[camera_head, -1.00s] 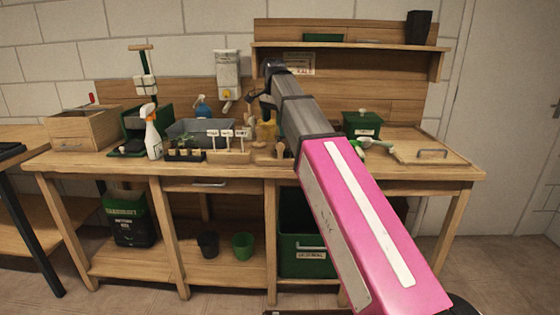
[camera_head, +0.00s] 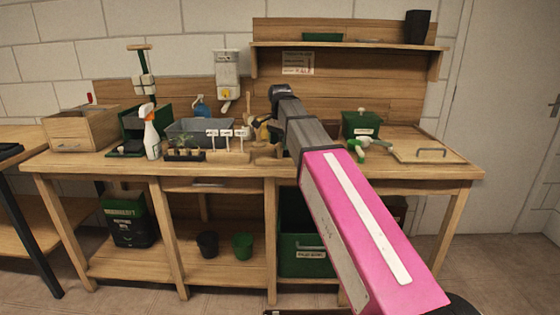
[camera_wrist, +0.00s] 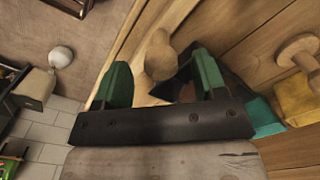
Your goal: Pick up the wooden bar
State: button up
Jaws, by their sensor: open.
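A low wooden bar (camera_head: 228,158) with three white labels standing on it lies on the bench, left of my arm in the head view. My gripper (camera_wrist: 160,64) is open, with its green fingers apart in the wrist view. A rounded wooden piece (camera_wrist: 160,52) shows between and beyond the fingers. I cannot tell whether it belongs to the bar or is a separate tool, or whether a finger touches it. In the head view my arm hides part of the bench around the gripper.
A seedling tray (camera_head: 184,155) and a spray bottle (camera_head: 151,137) stand left of the bar. A grey bin (camera_head: 187,133) is behind. A green box (camera_head: 361,125) stands right of my arm. A wooden knob (camera_wrist: 298,47) and a yellow object (camera_wrist: 297,100) show at right.

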jog(key=shift+f, duration=0.95)
grip_shut()
jog(key=shift+r, duration=0.1)
jog(key=shift+r, duration=0.45)
jog(key=r, duration=0.3)
jog(key=shift+s+a+r, duration=0.15)
jog(key=shift+s+r, duration=0.15)
jog(key=shift+s, duration=0.1)
jog(key=s+a+r, duration=0.3)
jog(key=s+r, duration=0.3)
jog(key=s, duration=0.4)
jog(key=shift+a+r, duration=0.2)
jog(key=shift+a, duration=0.1)
